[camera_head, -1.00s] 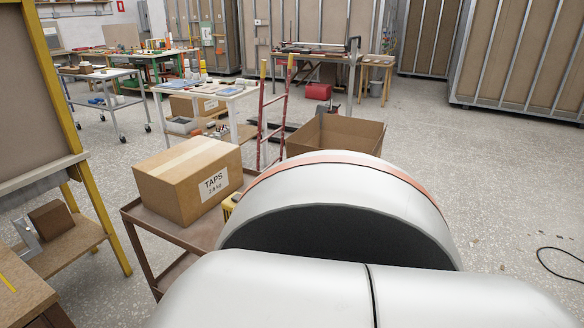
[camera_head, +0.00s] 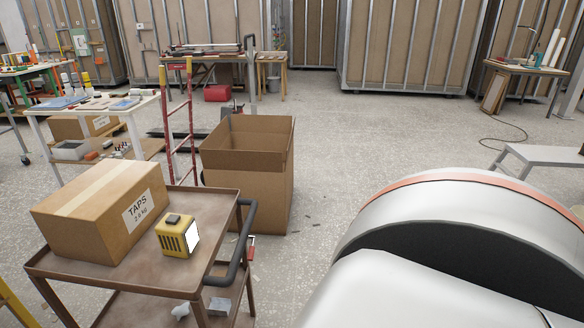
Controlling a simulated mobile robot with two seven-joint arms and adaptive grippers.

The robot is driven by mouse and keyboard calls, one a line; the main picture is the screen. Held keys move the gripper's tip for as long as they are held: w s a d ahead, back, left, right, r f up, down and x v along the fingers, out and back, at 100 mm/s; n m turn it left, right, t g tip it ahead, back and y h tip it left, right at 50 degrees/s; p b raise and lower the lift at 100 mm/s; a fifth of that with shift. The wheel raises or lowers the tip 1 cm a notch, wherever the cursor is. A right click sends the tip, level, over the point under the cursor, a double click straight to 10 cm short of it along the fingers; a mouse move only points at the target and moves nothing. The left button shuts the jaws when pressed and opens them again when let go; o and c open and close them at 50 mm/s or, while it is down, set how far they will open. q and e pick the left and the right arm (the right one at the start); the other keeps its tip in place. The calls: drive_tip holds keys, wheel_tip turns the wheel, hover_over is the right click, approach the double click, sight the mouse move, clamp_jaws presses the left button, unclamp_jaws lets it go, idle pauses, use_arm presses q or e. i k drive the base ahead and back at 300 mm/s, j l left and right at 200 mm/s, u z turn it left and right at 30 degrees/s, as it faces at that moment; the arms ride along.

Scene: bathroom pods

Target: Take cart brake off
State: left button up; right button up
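A brown two-tier cart (camera_head: 60,262) stands at the lower left in the head view. Its black handle (camera_head: 247,225) is on the right end. A small red part (camera_head: 252,241) shows just beside the handle; I cannot tell whether it is the brake. A closed cardboard box marked TAPS (camera_head: 100,215) and a yellow box-shaped device (camera_head: 178,238) rest on the top shelf. The cart's wheels are out of view. A large pale arm link of mine fills the lower right. Neither gripper is in view.
An open, tall cardboard box (camera_head: 247,190) stands on the floor just behind the cart. A red ladder-like frame (camera_head: 180,135) and a white table (camera_head: 95,105) stand beyond. Open floor (camera_head: 330,160) lies to the right, with a grey bench (camera_head: 545,155) farther right.

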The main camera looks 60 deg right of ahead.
sight(252, 248)
drive_tip(key=i+j+z, duration=0.1)
drive_tip(key=z, duration=0.3)
drive_tip(key=i+j+z, duration=0.1)
drive_tip(key=z, duration=0.35)
drive_tip(key=j+z, duration=0.4)
drive_tip(key=i+l, duration=0.05)
drive_tip(key=l, duration=0.05)
